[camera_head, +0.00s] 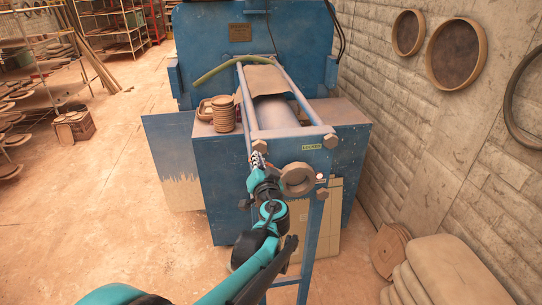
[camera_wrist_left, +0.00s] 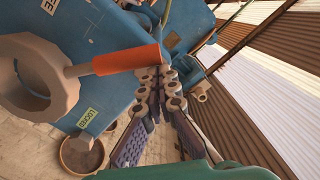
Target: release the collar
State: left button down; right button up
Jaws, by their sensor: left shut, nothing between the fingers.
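The collar (camera_head: 298,178) is a thick tan ring on the front of the blue press. In the left wrist view the collar (camera_wrist_left: 62,92) is large at the left, and a bar with an orange grip (camera_wrist_left: 118,60) sticks out from it to the right. My left gripper (camera_head: 257,158) is just left of the collar at the press front. In the left wrist view its fingers (camera_wrist_left: 164,78) are together with nothing between them, close to the free end of the orange grip. I cannot tell if they touch it. My right gripper is not in view.
The blue press (camera_head: 215,168) fills the middle, with stacked tan rings (camera_head: 224,118) on its left ledge and a green hose (camera_head: 222,68) above. Filled sacks (camera_head: 440,272) lie at lower right by the brick wall. The floor at left is open, with shelves behind.

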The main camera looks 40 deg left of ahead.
pick_arm(q)
jog(key=s+a+f+n+b, duration=0.1)
jog(key=s+f+n+b, duration=0.1)
jog(key=f+b, duration=0.2)
jog(key=s+a+f+n+b, duration=0.2)
jog(key=f+n+b, duration=0.1)
jog(key=f, duration=0.3)
jog(key=shift+f+n+b, duration=0.3)
jog(key=shift+f+b, duration=0.05)
jog(key=shift+b, duration=0.05)
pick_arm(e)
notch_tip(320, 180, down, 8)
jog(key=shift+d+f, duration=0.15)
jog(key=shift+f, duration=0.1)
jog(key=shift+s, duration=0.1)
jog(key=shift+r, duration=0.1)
